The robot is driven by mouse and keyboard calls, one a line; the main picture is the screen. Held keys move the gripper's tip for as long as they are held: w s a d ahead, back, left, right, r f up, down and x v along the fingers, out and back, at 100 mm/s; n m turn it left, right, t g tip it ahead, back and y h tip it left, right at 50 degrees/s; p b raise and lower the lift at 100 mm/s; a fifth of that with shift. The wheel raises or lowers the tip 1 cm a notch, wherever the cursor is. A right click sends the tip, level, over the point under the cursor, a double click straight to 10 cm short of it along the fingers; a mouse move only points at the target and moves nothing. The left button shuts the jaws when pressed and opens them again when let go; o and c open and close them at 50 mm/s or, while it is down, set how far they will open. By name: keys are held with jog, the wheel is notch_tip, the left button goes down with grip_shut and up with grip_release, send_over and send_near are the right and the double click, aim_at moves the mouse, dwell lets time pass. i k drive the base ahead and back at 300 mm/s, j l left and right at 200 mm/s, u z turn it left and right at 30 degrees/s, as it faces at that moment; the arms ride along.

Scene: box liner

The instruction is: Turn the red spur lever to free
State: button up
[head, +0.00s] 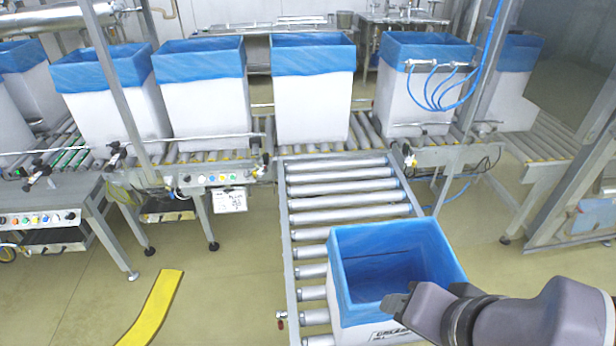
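A small red lever (281,319) shows at the left side rail of the roller spur (291,255), low in the head view. It is too small to tell which way it is turned. My gripper (396,306) is at the lower right, in front of or over the near white box with a blue liner (345,300), which stands on the spur. My gripper is apart from the lever, well to its right. Its fingers are dark against the box, and I cannot tell whether they are open or shut.
Several white boxes with blue liners (311,105) stand along the main roller conveyor (215,156) behind. A control panel (208,179) hangs on its front. A yellow floor strip (153,308) lies left of the spur. The floor (225,290) between is clear.

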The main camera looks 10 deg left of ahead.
aim_at(280, 314)
jog(key=k+u, duration=0.1)
jog(key=u, duration=0.9)
jog(key=i+j+z, duration=0.1)
jog(key=i, duration=0.2)
